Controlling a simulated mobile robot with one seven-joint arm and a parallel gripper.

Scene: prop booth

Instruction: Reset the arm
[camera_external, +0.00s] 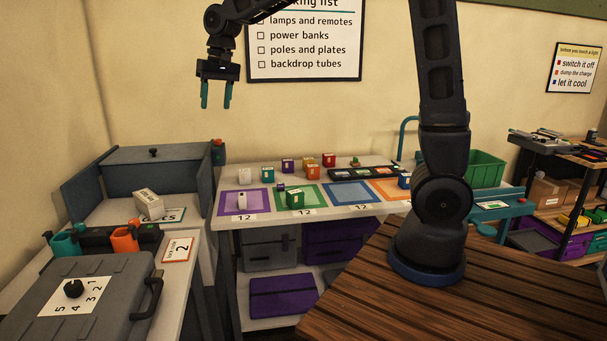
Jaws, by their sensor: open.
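My gripper (217,95) hangs at the upper left, in front of the wall and well above the tables. Its two teal fingers point down and stand apart, with nothing between them. My arm rises from its base on the brown slatted wooden top at the right. It leaves the top of the picture and comes back down to the gripper, so part of it is out of view.
A grey case (92,299) with a dial lies at the lower left, near an orange holder (125,238). A green crate (486,170) stands at the right. The air around my gripper is clear.

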